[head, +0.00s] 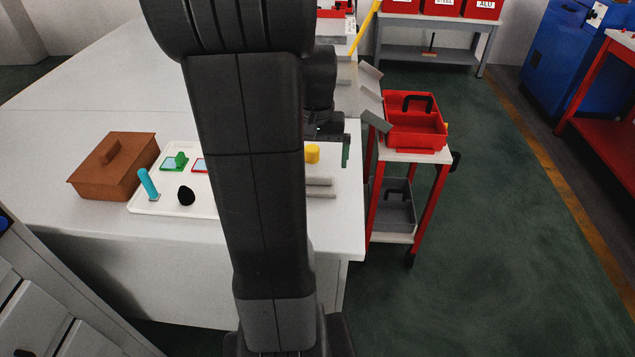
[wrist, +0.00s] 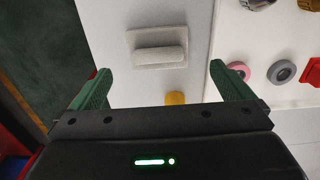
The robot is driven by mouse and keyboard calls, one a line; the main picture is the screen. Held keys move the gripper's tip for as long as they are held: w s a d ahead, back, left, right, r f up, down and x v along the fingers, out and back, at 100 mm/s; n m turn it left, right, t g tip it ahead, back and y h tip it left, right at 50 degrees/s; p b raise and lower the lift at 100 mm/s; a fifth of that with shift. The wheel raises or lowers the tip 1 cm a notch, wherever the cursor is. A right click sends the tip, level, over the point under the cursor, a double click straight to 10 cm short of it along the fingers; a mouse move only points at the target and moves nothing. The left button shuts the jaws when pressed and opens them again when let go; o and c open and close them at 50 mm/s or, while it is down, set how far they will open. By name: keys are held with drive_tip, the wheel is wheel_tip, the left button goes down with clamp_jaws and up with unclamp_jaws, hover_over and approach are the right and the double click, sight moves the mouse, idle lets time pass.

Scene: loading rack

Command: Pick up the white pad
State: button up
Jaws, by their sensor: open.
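A white pad, a pale oblong block with a raised upper part (wrist: 160,54), lies on the white table in the wrist view. In the head view, pale strips (head: 319,182) beside my arm seem to be the same pad, partly hidden by the arm. My gripper (wrist: 160,74) is open and empty, its two green fingers wide apart. In the wrist view the pad appears between and a little beyond the fingertips. I cannot tell the height of the fingers above it. In the head view one green finger (head: 346,151) shows right of my arm.
A yellow cylinder (head: 312,154) stands near the pad; it also shows in the wrist view (wrist: 175,98). A white tray (head: 143,208) with several small items lies left, beside a brown lidded box (head: 113,168). A red bin (head: 414,122) stands right, past the table edge.

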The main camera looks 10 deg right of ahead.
sight(318, 175)
drive_tip(key=f, duration=0.6)
drive_tip(key=shift+d+f, duration=0.2)
drive_tip(key=shift+f, duration=0.1)
drive_tip(key=c, duration=0.9)
